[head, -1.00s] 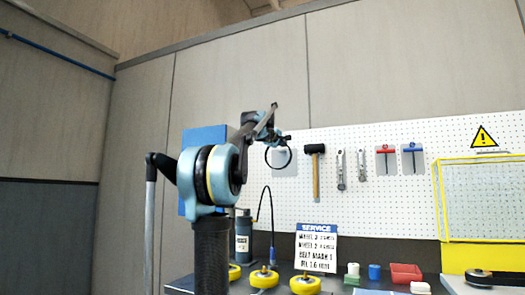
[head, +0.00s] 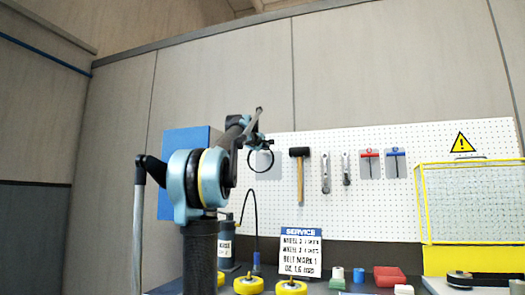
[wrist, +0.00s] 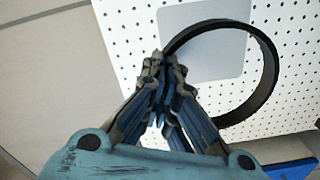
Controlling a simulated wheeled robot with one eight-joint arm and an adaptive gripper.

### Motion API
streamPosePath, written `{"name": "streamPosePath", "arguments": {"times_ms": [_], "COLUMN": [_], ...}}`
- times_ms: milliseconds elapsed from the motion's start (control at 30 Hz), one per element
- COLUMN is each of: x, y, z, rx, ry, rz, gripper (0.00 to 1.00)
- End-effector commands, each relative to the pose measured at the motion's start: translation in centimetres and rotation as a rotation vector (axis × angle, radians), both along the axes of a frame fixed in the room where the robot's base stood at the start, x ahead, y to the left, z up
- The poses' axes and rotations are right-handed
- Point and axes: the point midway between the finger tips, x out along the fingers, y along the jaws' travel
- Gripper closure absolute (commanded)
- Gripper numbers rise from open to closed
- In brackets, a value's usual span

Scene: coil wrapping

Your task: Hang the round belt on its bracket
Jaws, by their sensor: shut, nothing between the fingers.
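The round belt is a thin black ring (head: 273,160), upright in front of a light grey backing plate on the pegboard. In the wrist view the belt (wrist: 276,75) fills the upper right, and its left side runs behind my fingertips. My gripper (head: 262,144) is at the top of the ring in the head view. In the wrist view my gripper (wrist: 160,65) has its fingers together with nothing between them, overlapping the belt's edge. I cannot tell whether they touch. The bracket is not discernible; the fingers may hide it.
The white pegboard (head: 450,135) carries a hammer (head: 299,175), wrenches and hex keys to the right. A yellow-framed mesh guard (head: 418,205) stands further right. Below, the bench holds a service sign (head: 301,252), yellow wheels (head: 291,287) and a red bin (head: 389,276).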

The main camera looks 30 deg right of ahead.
Motion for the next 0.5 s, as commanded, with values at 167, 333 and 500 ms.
{"name": "streamPosePath", "arguments": {"times_ms": [167, 333, 500], "x": [0.5, 0.9, 1.3], "y": [-0.6, -1.1, -1.7], "z": [0.0, -0.1, -0.1], "rx": [0.0, 0.0, 0.0], "ry": [0.0, 0.0, 0.0], "rz": [-0.001, -0.001, 0.0], "gripper": [1.0, 1.0, 1.0]}}
